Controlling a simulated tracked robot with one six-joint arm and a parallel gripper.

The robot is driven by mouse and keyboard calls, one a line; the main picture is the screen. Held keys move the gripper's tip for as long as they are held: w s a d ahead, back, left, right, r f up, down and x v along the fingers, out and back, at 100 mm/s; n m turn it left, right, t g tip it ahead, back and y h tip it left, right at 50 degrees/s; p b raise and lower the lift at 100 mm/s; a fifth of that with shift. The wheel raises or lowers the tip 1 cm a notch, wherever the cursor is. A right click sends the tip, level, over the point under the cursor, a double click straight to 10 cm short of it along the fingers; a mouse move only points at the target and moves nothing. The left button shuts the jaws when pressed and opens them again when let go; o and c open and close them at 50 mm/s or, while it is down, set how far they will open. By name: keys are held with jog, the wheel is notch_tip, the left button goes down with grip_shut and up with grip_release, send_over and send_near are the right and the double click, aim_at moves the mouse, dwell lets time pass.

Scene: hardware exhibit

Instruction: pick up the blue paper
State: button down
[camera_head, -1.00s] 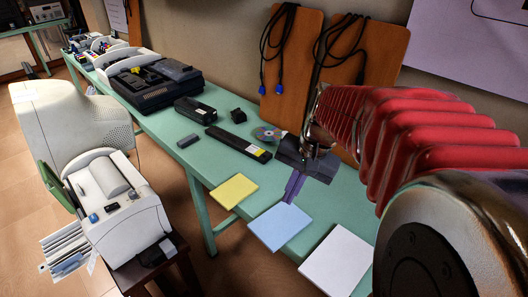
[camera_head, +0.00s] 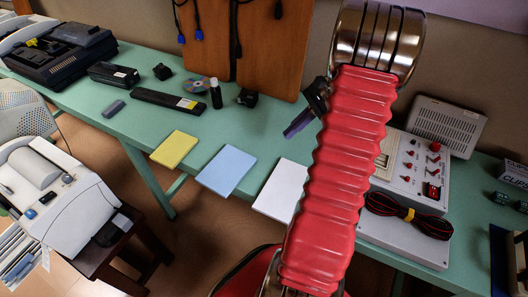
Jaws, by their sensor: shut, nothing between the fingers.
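The blue paper (camera_head: 226,170) is a flat light-blue rectangle at the front edge of the green table (camera_head: 252,125). It lies between a yellow paper (camera_head: 174,149) on the left and a white paper (camera_head: 281,189) on the right, with a gap to each. My gripper (camera_head: 290,133) shows as narrow dark purple fingers, close together, up and to the right of the blue paper. It looks shut and empty, and it does not touch the paper. My red arm hides part of the gripper's body.
Behind the papers are a long black device (camera_head: 179,102), a disc (camera_head: 195,85), a small dark bottle (camera_head: 216,94) and a black block (camera_head: 247,98). A grey control box (camera_head: 412,165) with a cable coil stands at the right. A printer (camera_head: 62,195) is at lower left.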

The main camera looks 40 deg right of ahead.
aim_at(256, 160)
jog(key=shift+s+d+f+m+t, duration=0.2)
jog(key=shift+s+d+f+m, duration=0.15)
jog(key=shift+d, duration=0.2)
jog(key=shift+s+d+f+m+t, duration=0.25)
jog(key=shift+d+f, duration=0.15)
jog(key=shift+d, duration=0.1)
jog(key=shift+w, duration=0.1)
jog(key=x, duration=0.9)
jog(key=shift+a+f, duration=0.1)
jog(key=shift+a, duration=0.25)
jog(key=a, duration=0.1)
jog(key=w+a, duration=0.1)
jog(key=shift+w+a+f, duration=0.2)
jog(key=shift+w+a, duration=0.1)
jog(key=shift+a, duration=0.1)
jog(key=shift+w+a, duration=0.25)
jog(key=shift+a, duration=0.2)
